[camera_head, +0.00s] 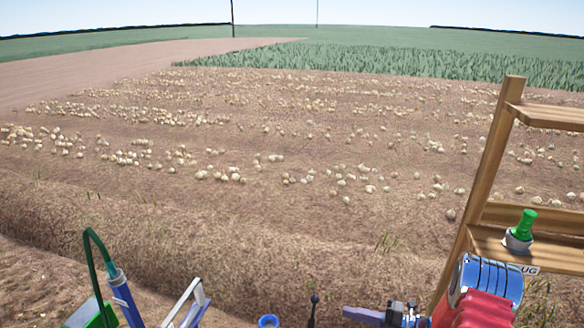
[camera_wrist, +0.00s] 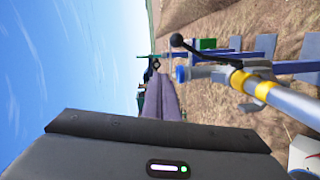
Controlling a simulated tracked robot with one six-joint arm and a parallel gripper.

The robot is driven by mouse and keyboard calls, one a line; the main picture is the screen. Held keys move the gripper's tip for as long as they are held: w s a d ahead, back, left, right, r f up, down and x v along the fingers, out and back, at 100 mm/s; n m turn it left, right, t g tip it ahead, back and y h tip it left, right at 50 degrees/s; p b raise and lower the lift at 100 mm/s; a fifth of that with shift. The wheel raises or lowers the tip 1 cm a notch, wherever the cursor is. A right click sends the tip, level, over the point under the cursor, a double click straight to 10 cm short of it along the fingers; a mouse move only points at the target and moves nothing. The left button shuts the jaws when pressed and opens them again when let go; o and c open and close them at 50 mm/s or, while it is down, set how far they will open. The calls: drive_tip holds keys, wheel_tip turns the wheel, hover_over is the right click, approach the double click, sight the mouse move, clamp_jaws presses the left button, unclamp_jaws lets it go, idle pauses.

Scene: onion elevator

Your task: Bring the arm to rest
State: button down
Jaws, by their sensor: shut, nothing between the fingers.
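My gripper (camera_head: 362,314) shows at the bottom of the head view, right of centre, with its purple fingers pointing left. In the wrist view the purple fingers of my gripper (camera_wrist: 158,92) lie together, shut and empty. They touch nothing that I can make out. Part of my arm, with red and silver-blue casing, shows at the lower right of the head view. The rest of the arm is cut off by the frame edge.
A wooden shelf (camera_head: 487,185) stands at the right, bearing a green-topped object (camera_head: 524,226). A black lever (camera_head: 314,305) rises at bottom centre. A blue cylinder (camera_head: 124,295) with a green hose stands at lower left. Onions (camera_head: 225,174) lie across the open field.

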drive_tip(key=s+a+n+g+h, duration=0.3)
drive_tip(key=s+n+g, duration=0.4)
drive_tip(key=s+n, duration=0.65)
drive_tip(key=s+r+n+t+h, duration=0.2)
drive_tip(key=s+r+n+h, duration=0.2)
drive_tip(key=r+n, duration=0.5)
drive_tip(key=s+a+r+n+t+h, duration=0.1)
drive_tip(key=s+r+n+h, duration=0.3)
drive_tip(key=r+n, duration=0.6)
drive_tip(key=s+r+n+t+h, duration=0.2)
drive_tip(key=s+r+n+h, duration=0.2)
drive_tip(key=s+r+n, duration=0.4)
wheel_tip(320, 180, up, 8)
drive_tip(key=shift+a+f+n+t+h, duration=0.15)
drive_tip(key=shift+a+n+t+h, duration=0.2)
drive_tip(key=shift+n, duration=0.9)
drive_tip(key=shift+d, duration=0.1)
